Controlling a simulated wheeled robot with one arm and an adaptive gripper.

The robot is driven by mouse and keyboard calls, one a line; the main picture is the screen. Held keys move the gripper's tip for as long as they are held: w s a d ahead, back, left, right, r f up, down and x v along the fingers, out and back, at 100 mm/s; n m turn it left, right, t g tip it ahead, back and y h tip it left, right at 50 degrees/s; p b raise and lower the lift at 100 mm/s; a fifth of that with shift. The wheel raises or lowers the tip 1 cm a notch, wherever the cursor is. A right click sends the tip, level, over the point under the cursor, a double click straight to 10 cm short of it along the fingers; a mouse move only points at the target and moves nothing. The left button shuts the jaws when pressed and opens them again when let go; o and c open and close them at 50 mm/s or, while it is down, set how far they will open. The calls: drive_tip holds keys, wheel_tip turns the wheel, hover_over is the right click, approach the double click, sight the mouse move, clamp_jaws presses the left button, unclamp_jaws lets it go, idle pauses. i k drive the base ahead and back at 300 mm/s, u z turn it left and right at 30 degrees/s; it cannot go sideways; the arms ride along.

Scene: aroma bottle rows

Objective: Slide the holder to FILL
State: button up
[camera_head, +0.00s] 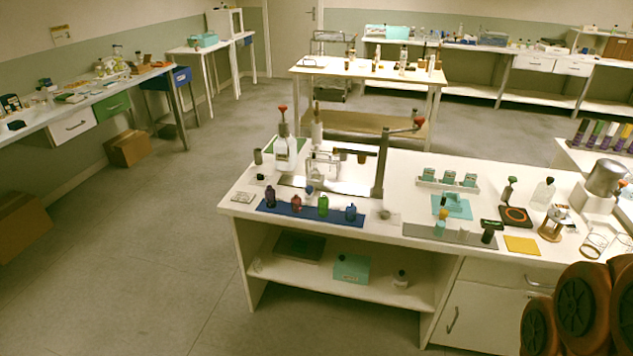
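A filling or pressing station (384,165) stands on the white bench, with a dark upright post and a red-knobbed lever. A pale frame-like part (322,165) sits at its left, over a shiny base plate (352,187); it may be the holder, but I cannot tell. No FILL marking is readable at this size. My gripper is not in view; only rounded orange-brown parts of my arm show at the bottom right corner.
A blue mat (285,209) with several small coloured bottles lies along the bench's front left edge. A grey mat (420,231), a yellow pad (522,245) and a teal tray (452,206) lie to the right.

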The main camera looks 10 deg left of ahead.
sight(313, 184)
drive_tip(key=z, duration=0.15)
drive_tip(key=k, duration=0.4)
drive_tip(key=u, duration=1.3)
drive_tip(key=i, duration=0.85)
drive_tip(key=u, duration=0.55)
drive_tip(key=i, duration=1.35)
drive_tip(key=z, duration=0.45)
